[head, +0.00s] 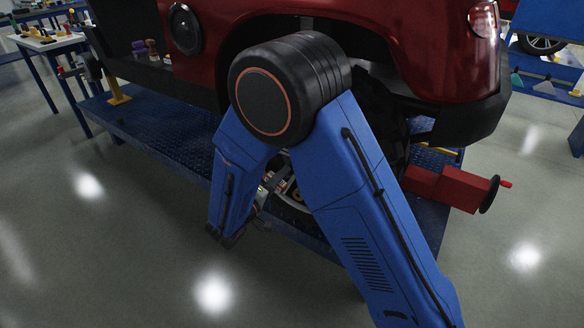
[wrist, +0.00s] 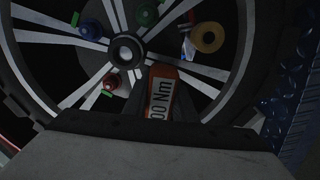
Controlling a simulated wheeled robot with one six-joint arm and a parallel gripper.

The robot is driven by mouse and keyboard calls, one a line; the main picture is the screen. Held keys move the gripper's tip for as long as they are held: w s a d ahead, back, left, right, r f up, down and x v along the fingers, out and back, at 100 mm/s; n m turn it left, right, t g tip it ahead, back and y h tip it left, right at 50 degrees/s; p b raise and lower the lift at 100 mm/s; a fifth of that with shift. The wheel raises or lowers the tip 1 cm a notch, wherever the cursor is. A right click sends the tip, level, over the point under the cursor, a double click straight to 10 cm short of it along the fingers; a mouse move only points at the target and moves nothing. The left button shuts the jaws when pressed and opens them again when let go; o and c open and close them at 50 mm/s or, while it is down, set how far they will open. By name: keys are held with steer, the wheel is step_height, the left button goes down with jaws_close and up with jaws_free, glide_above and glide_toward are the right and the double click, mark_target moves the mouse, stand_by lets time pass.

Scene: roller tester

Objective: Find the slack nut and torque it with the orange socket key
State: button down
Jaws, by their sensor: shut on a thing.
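My gripper (wrist: 164,108) is shut on the orange socket key (wrist: 161,90), whose label reads "00 Nm" in the part that shows. The key is in front of the wheel (wrist: 60,38), below and right of its hub (wrist: 127,53). Around the hub are a blue nut (wrist: 91,30), a green nut (wrist: 146,14), a red nut (wrist: 112,83) and a yellow ring-shaped piece (wrist: 207,38). I cannot tell which nut is slack, nor whether the key touches one. In the head view my arm hides most of the wheel and gripper.
The red car (head: 415,40) stands over a blue ridged platform (head: 165,130). A red box with a black disc (head: 450,187) is at the platform's right. A yellow stop (head: 119,97) and a workbench with tools (head: 45,40) are at the left. The floor in front is clear.

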steer(key=m, duration=0.4)
steer(key=shift+m, duration=0.4)
steer(key=shift+m, duration=2.5)
steer(key=shift+m, duration=1.2)
steer(key=shift+n, duration=0.3)
steer(key=shift+v, duration=1.55)
